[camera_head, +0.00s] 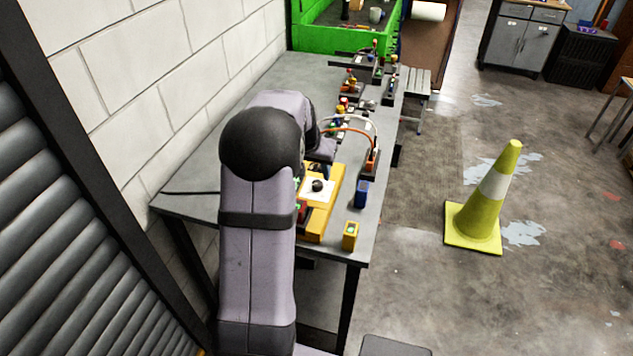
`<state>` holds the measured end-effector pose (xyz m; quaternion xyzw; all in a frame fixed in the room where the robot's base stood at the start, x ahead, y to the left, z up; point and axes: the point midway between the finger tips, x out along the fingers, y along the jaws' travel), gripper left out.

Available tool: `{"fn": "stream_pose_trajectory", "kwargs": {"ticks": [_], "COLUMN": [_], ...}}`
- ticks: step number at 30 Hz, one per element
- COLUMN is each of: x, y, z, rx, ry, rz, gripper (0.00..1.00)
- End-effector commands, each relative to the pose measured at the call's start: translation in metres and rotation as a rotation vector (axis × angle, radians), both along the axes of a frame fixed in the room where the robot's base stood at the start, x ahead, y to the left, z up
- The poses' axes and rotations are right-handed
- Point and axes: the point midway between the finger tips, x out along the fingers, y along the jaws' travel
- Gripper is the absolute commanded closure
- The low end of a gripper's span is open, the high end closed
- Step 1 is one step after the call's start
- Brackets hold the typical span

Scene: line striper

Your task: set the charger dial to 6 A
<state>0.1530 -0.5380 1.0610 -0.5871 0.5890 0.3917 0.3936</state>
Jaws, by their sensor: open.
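The charger (337,190) is a yellow box on the grey workbench, with a white face and a round black dial (317,185). Its numbers and pointer are too small to read. My gripper (318,169) is open, just behind the dial in the picture, largely hidden by my own arm and wrist. I cannot tell whether it touches the dial. My arm also covers the charger's left side, where a red part (302,210) shows.
A blue block (362,194) and a small yellow device (350,236) stand right of the charger. An orange device (371,160) with cables stands behind. Several small fixtures and a green bin (335,40) are farther back. A yellow cone (485,205) stands on the floor.

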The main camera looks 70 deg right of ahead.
Motion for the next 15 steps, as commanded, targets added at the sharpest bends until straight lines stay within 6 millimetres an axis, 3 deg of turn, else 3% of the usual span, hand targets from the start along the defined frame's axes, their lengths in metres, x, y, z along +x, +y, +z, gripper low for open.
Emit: {"fn": "stream_pose_trajectory", "kwargs": {"ticks": [7, 15], "x": [0.001, 0.001], "y": [-0.004, -0.015], "z": [-0.01, -0.039], "rx": [0.003, 0.005], "ry": [0.001, 0.002], "rz": [0.002, 0.003], "gripper": [0.55, 0.55]}}
